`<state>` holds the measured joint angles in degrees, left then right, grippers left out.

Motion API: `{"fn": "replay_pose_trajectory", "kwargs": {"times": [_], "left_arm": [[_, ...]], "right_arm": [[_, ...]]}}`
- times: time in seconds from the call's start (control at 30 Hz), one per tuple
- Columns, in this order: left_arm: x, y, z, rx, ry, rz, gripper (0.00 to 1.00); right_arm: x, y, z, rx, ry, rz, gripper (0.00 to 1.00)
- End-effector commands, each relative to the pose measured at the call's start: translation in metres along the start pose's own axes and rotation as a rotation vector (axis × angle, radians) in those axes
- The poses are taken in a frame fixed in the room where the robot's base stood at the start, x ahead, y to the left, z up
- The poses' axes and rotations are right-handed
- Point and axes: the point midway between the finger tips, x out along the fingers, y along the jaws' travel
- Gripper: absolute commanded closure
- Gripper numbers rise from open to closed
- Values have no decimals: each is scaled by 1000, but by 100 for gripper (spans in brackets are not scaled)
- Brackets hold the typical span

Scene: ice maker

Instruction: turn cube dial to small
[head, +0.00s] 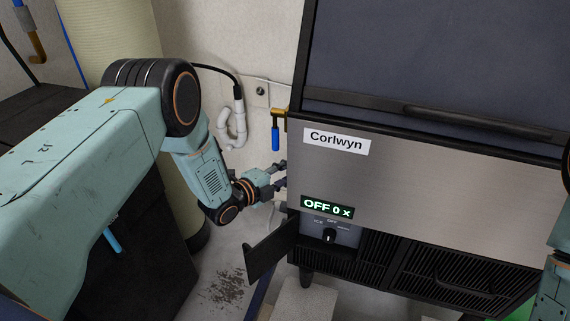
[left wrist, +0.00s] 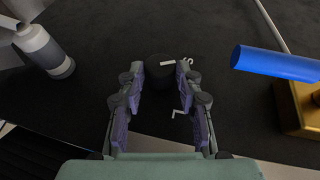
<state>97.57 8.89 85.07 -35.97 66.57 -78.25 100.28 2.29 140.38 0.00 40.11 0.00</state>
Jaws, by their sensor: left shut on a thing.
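The ice maker (head: 440,165) stands at the centre right with a "Corlwyn" label. My left gripper (head: 281,174) reaches its left side. In the left wrist view the fingers stand on both sides of a round black dial (left wrist: 160,80) and are shut on it. A white pointer line on the dial points right in that view. Small white marks sit right of and below the dial, too small to read. The head view hides this dial. My right gripper is out of view; only part of its arm shows at the right edge.
A black selector knob (head: 329,236) sits under a display (head: 327,208) reading "OFF 0 x". A small dark flap (head: 268,250) stands open beside it. A brass valve (left wrist: 300,108) with a blue handle (left wrist: 275,63) is close to the left gripper.

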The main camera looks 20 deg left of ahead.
Motion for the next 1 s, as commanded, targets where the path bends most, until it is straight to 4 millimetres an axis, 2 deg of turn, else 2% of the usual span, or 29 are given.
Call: {"fn": "replay_pose_trajectory", "kwargs": {"times": [0.03, 0.1, 0.4, 1.0], "left_arm": [[-1, -7, 0, -12, -1, 32, 97], [-1, -8, 0, -32, -1, 80, 97], [0, -9, 1, -103, -1, 251, 97], [2, -8, 1, -142, -1, 340, 97]], "right_arm": [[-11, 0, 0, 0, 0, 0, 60], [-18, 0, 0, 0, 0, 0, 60], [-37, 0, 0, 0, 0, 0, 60], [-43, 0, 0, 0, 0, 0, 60]]}}
